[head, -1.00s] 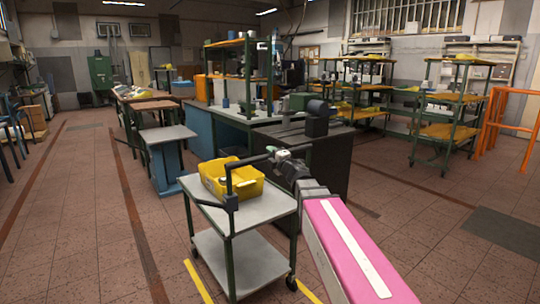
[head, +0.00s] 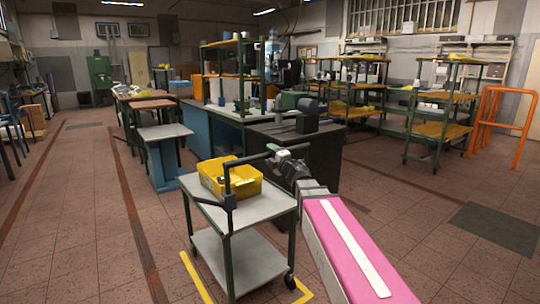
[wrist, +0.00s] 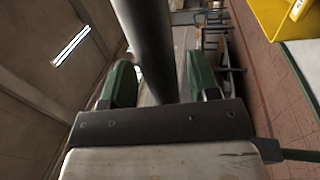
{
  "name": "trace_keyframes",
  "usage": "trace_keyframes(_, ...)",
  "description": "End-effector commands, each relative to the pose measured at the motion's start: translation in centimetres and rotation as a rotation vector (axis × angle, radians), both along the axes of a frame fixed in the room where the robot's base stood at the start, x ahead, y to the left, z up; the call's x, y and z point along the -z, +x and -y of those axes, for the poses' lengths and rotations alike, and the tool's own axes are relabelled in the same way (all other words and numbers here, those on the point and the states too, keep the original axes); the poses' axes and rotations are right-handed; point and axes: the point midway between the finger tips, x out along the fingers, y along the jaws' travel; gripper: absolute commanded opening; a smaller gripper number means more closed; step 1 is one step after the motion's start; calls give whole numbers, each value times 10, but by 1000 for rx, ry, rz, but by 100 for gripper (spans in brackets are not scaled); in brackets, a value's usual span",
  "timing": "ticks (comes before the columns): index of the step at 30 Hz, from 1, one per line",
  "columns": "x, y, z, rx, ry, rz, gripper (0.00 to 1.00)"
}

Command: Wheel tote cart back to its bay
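The tote cart (head: 262,208) has a grey top, a lower grey shelf, green posts and a black handle frame. A yellow tote (head: 245,187) sits on its top and shows in the wrist view's upper right corner (wrist: 270,12). My gripper (head: 283,153) is at the handle's upper bar. Yellow floor lines (head: 197,278) show left and right of the cart's base.
A dark cabinet (head: 318,165) and a blue workbench (head: 229,137) stand beyond the cart. A small table (head: 165,133) is at the left. An orange frame (head: 489,122) and green shelving (head: 440,130) stand right. Floor at left is open.

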Motion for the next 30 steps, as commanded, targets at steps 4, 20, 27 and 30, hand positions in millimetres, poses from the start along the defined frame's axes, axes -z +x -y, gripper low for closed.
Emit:
trace_keyframes(4, 0, 1, -1, -1, 0, 1, 55)
trace_keyframes(20, 7, -32, 21, 0, 0, 0, 55)
trace_keyframes(27, 16, -70, 45, 1, 0, 0, 55)
trace_keyframes(30, 19, -81, 54, 0, 0, 0, 55)
